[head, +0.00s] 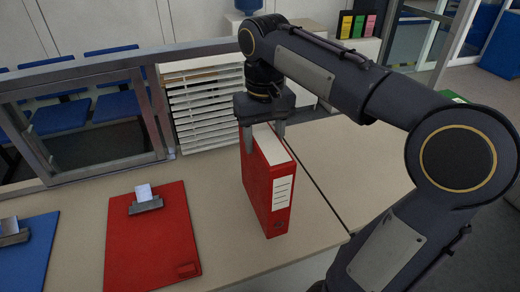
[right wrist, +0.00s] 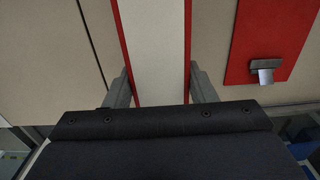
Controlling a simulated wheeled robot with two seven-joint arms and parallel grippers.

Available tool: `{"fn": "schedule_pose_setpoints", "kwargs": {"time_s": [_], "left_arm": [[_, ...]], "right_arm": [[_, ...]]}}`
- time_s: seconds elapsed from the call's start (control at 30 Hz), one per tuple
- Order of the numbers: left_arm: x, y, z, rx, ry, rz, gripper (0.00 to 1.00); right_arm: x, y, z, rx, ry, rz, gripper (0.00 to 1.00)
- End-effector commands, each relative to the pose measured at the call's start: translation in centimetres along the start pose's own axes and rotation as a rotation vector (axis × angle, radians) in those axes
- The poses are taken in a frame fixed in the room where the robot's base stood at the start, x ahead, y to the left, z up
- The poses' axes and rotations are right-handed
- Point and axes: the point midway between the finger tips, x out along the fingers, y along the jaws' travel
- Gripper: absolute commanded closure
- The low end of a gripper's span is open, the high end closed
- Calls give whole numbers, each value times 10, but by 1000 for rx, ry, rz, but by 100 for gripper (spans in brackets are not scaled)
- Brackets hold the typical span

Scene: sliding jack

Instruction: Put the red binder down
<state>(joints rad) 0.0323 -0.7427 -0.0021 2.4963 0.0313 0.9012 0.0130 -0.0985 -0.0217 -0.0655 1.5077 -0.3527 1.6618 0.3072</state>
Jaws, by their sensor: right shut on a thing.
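The red binder (head: 257,188) stands upright on its edge at the right part of the counter in the head view, its labelled spine facing me. My right gripper (head: 266,142) is over its far end, pointing down, with one finger on each side. In the right wrist view the binder's pale page edge (right wrist: 155,50) lies between the two fingers (right wrist: 160,90), which are shut on it. The binder's bottom looks on or very near the counter; I cannot tell if it touches. My left gripper is not in view.
A red clipboard (head: 150,240) lies left of the binder, with a blue clipboard (head: 25,258) farther left. The counter (head: 222,215) between binder and red clipboard is clear. A glass-panelled barrier (head: 85,120) and a white slatted rack (head: 205,108) stand behind. A seam runs right of the binder.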

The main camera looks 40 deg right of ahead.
Motion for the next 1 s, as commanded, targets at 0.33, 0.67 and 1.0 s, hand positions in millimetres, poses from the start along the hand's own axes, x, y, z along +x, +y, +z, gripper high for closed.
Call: {"fn": "schedule_pose_setpoints", "kwargs": {"time_s": [0.33,0.67,1.0], "left_arm": [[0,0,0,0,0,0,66],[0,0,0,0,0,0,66],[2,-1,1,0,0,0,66]], "right_arm": [[31,-5,-10,2,-1,0,100],[43,-5,-10,1,3,-1,100],[47,-5,-10,1,0,-1,34]]}}
